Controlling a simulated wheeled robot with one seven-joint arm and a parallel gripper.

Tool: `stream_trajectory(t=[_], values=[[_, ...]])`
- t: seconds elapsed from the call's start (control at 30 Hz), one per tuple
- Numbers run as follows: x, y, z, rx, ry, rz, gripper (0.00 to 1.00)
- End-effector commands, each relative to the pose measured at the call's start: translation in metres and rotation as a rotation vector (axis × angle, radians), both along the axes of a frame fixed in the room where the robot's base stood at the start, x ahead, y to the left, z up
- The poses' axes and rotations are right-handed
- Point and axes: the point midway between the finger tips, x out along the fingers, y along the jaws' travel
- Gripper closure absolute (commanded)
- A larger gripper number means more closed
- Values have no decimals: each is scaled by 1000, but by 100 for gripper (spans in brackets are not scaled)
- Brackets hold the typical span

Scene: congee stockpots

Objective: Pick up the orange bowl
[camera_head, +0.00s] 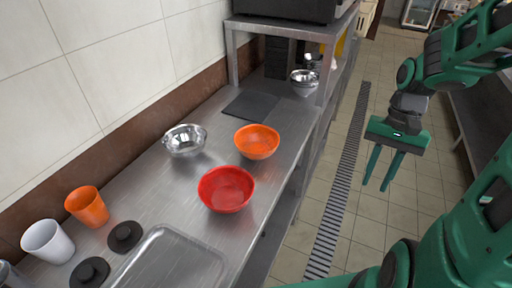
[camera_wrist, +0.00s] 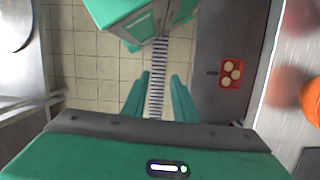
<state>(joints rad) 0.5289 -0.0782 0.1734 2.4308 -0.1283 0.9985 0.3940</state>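The orange bowl (camera_head: 257,142) stands upright on the steel counter (camera_head: 150,190), behind a red bowl (camera_head: 227,189) and to the right of a metal bowl (camera_head: 185,140). It looks empty. My gripper (camera_head: 375,187) hangs over the floor aisle to the right of the counter, well apart from the orange bowl. Its two fingers are spread with nothing between them. In the wrist view, my gripper (camera_wrist: 156,85) points down toward the floor drain, and part of the orange bowl (camera_wrist: 312,101) shows at the right edge.
An orange cup (camera_head: 87,206), a white cup (camera_head: 47,242), two black lids (camera_head: 124,236) and a metal tray (camera_head: 172,264) occupy the near counter. A dark board (camera_head: 250,105) lies farther back. A raised shelf (camera_head: 285,28) stands over the far end. The tiled aisle is open.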

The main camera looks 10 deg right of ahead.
Motion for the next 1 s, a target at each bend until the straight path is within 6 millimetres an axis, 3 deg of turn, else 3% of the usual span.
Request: stream_trajectory(t=[0.2, 0.47, 0.7, 1.0], values=[[40, 38, -37, 168, 82, -61, 74], [82, 93, -52, 438, 146, -150, 74], [122, 131, -25, 724, 175, -238, 74], [154, 140, 28, 983, 179, -307, 74]])
